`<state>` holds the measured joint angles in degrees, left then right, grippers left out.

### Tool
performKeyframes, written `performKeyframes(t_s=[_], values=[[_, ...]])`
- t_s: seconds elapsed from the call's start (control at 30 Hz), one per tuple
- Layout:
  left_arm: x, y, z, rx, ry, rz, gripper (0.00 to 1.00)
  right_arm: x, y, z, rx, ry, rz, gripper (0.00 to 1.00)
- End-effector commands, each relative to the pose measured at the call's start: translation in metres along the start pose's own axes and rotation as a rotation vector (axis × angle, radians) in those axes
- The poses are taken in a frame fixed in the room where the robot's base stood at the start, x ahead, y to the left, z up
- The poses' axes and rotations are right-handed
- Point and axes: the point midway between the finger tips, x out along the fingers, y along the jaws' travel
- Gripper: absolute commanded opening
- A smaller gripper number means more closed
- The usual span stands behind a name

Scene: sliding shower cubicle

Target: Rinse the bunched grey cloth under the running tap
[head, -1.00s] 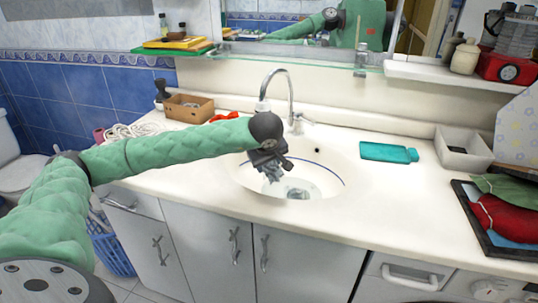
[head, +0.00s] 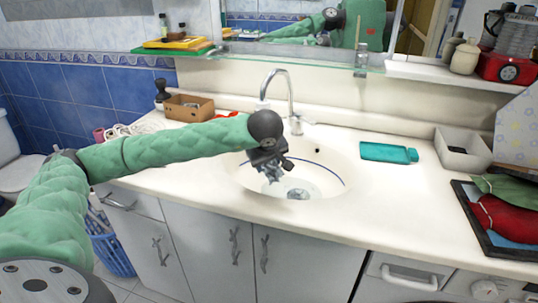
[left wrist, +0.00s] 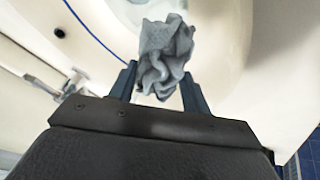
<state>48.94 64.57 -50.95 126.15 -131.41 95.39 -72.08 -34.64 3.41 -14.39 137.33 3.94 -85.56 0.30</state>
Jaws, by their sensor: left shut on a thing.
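The bunched grey cloth (left wrist: 165,58) is between the fingers of my left gripper (left wrist: 160,85) in the left wrist view. In the head view my left gripper (head: 270,168) reaches down into the sink basin (head: 325,165) and is shut on the cloth, of which only a small grey part (head: 272,186) shows. The chrome tap (head: 290,92) arches behind the gripper, and its body also shows at the left of the left wrist view (left wrist: 70,85). I cannot make out a water stream. My right gripper is not in view.
A teal bottle (head: 388,153) lies right of the basin, near a white tray (head: 462,148). A brown box (head: 188,107) stands at the back left, beside coiled white cord (head: 140,127). Folded cloths (head: 508,215) lie at the right. A glass shelf (head: 300,58) hangs above the tap.

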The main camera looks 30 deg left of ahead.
Motion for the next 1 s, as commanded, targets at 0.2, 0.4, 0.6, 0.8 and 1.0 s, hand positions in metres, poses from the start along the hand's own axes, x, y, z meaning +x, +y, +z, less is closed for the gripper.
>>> performKeyframes(t_s=[0.2, 0.4, 0.6, 0.8, 1.0], values=[[-0.017, -0.003, 0.006, 0.000, 0.000, 0.000, 0.20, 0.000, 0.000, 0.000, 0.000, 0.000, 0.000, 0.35], [-0.031, -0.006, 0.011, 0.000, 0.000, 0.000, 0.20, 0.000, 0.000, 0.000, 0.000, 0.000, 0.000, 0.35], [-0.038, -0.008, 0.014, -0.001, 0.000, 0.000, 0.20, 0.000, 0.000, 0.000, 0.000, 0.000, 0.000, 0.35], [-0.038, -0.008, 0.014, -0.001, -0.001, -0.001, 0.20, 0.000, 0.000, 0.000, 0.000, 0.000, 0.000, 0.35], [-0.038, -0.008, 0.014, 0.000, -0.001, -0.001, 0.20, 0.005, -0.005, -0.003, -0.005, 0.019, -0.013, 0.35]])
